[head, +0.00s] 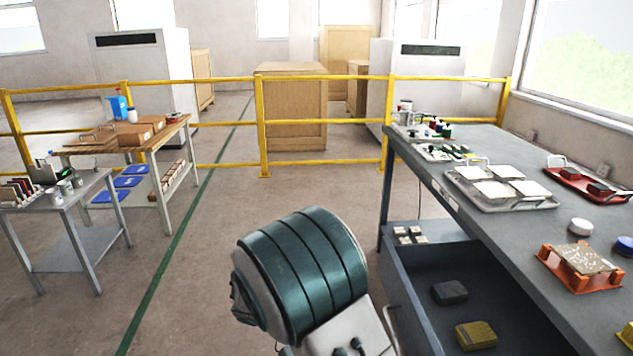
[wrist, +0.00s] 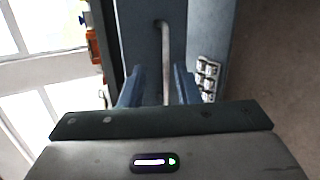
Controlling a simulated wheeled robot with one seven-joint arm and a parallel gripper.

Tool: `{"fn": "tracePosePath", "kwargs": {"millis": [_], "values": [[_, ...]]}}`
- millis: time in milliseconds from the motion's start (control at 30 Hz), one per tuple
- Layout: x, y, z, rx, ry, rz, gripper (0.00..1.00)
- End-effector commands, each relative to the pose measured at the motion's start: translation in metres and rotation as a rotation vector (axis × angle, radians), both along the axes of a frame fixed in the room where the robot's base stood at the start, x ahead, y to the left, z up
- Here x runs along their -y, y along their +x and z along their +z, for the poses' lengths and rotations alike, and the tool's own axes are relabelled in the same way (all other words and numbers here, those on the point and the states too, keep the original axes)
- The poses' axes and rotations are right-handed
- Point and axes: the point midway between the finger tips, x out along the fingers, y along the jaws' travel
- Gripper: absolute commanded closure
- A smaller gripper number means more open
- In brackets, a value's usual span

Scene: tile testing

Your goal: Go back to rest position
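My gripper (wrist: 158,82) shows in the wrist view with its two blue fingers apart. A grey bar handle (wrist: 166,50) on the blue-grey drawer front appears in the gap between the fingers, with space on both sides. I cannot tell how far the handle is from the fingertips. In the head view my dark green and white arm is in the lower middle, and the gripper itself is not visible there.
Trays and tile samples sit on the bench. Two tables, one a small grey table (head: 75,205), stand left. A yellow railing (head: 330,162) crosses behind. The middle floor is clear.

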Motion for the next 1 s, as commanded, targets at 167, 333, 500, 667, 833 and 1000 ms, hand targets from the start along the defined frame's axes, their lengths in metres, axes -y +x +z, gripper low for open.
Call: {"fn": "tracePosePath", "kwargs": {"millis": [167,333,500,667,833,1000], "values": [[0.035,-0.026,0.046,-0.070,0.269,-0.093,0.71],[0.054,-0.052,0.079,-0.088,0.517,-0.128,0.71],[0.066,-0.076,0.113,-0.050,0.744,-0.122,0.71],[0.072,-0.096,0.146,0.033,0.926,-0.086,0.71],[0.075,-0.114,0.180,0.156,1.067,-0.019,0.71],[0.077,-0.125,0.203,0.266,1.139,0.046,0.71]]}}
